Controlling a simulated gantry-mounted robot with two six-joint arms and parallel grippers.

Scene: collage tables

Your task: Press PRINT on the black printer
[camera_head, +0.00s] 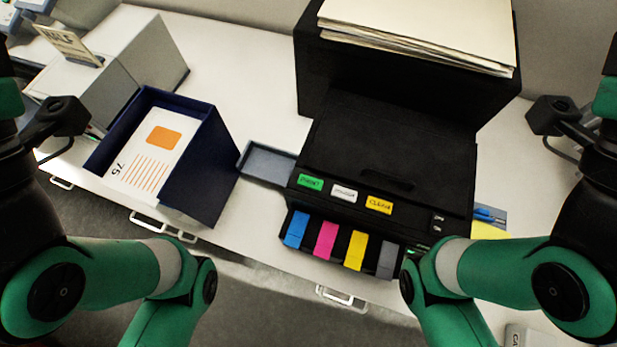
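The black printer (394,143) stands on the white table right of centre, with a stack of paper on its raised back part. A row of three coloured buttons runs along its front. The green button (310,182) at the left end carries a label that seems to read PRINT. Beside it are a white button (344,193) and a yellow button (379,205). Nothing covers the buttons. Both my green arms reach in from the sides and bend down out of the lower edge. Neither gripper shows.
Blue, magenta, yellow and grey cartridges (326,240) sit in the printer's front. A small grey tray (267,162) lies left of it. A navy box (205,172) with printed cards and a grey box (150,62) stand further left. My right forearm is close to the printer's front right corner.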

